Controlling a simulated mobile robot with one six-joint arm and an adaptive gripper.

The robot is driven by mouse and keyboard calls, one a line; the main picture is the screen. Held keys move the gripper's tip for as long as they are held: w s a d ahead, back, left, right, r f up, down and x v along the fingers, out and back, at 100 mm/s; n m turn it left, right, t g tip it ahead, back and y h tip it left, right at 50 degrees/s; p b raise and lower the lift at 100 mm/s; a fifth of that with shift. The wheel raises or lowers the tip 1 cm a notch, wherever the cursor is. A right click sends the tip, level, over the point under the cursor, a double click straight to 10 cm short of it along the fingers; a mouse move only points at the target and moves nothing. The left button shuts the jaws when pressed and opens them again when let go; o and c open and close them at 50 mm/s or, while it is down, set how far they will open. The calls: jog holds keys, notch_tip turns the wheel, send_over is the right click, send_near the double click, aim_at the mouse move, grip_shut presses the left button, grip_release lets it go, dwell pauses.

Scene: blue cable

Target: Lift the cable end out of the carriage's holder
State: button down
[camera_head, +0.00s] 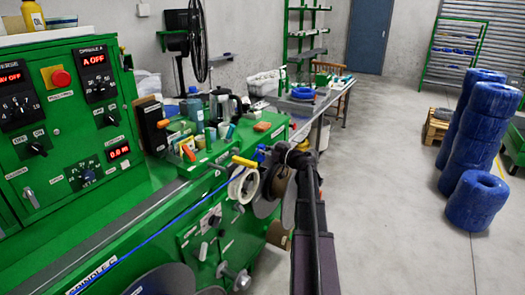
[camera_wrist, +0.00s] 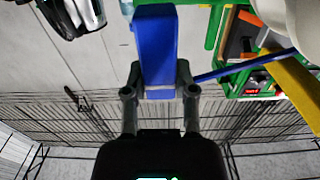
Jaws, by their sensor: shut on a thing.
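My gripper (camera_wrist: 158,82) is shut on a blue block-like cable end (camera_wrist: 155,45) in the wrist view, one finger on each side. The thin blue cable (camera_wrist: 228,71) shows to the right of the fingers. In the head view the blue cable (camera_head: 150,238) runs taut from the lower left up to the cable end (camera_head: 260,153), by a yellow part (camera_head: 245,162) and a white reel (camera_head: 243,186). My gripper is mostly hidden there behind my dark wrist. A yellow bar (camera_wrist: 291,76) lies right of the cable in the wrist view. I cannot tell whether the end still touches the holder.
The green machine (camera_head: 100,150) with its control panel fills the left. A bench top behind the reel holds a kettle (camera_head: 222,106), cups and small tools. Blue cable coils (camera_head: 472,200) are stacked on the right. The grey floor (camera_head: 390,170) between is clear.

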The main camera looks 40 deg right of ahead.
jog(key=shift+r, duration=0.35)
dwell(0.3)
